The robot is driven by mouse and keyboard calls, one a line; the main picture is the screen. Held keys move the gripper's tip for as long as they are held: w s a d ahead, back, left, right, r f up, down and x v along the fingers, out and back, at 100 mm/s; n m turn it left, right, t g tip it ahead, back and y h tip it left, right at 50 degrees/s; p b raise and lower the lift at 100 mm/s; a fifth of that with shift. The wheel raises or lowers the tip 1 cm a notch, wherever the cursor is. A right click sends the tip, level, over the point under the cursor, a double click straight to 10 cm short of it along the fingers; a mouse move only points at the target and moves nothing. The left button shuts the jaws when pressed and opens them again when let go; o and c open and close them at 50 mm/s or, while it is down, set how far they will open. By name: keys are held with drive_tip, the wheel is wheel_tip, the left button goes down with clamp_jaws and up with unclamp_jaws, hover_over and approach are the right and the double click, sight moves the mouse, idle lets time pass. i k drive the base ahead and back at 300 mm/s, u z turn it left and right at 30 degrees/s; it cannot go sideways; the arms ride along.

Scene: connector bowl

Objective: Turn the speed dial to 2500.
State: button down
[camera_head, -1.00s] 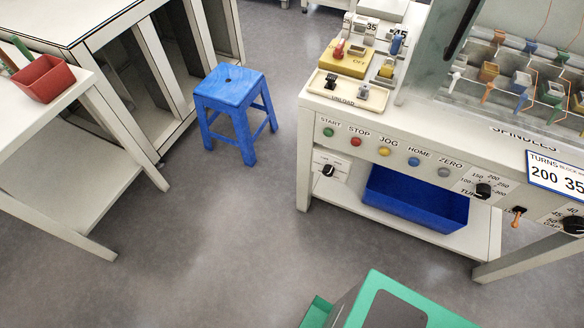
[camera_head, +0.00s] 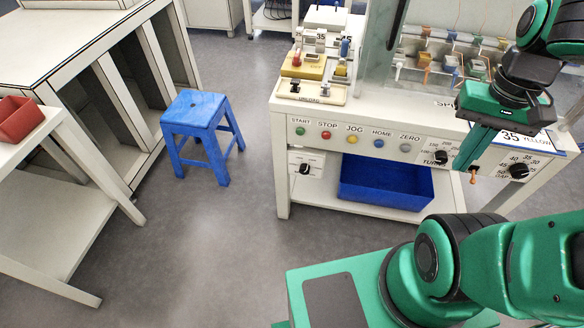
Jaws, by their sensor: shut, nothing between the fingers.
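Three black dials show on the white machine's front. One sits on a small separate panel below the START button; this left dial (camera_head: 304,168) has lettering too small to read. The turns dial (camera_head: 441,157) is farther right, and the gap dial (camera_head: 518,170) is near the right end. No label reading "speed" is legible. My gripper (camera_head: 461,166) comes in from the upper right, pointing down, with its green fingers shut and empty. In the picture it lies between the turns and gap dials, far right of the left dial. I cannot tell whether it touches the machine.
An orange-handled lever (camera_head: 473,176) is close to my fingertips in the picture. A row of coloured buttons (camera_head: 352,139) runs above the left dial. A blue bin (camera_head: 386,184) sits on the lower shelf. A blue stool (camera_head: 200,120) stands left, with open floor between.

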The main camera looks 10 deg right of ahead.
sight(304, 169)
drive_tip(key=u, duration=0.65)
drive_tip(key=k, duration=1)
drive_tip(key=z, duration=0.7)
drive_tip(key=i, duration=1)
drive_tip(key=u, duration=0.05)
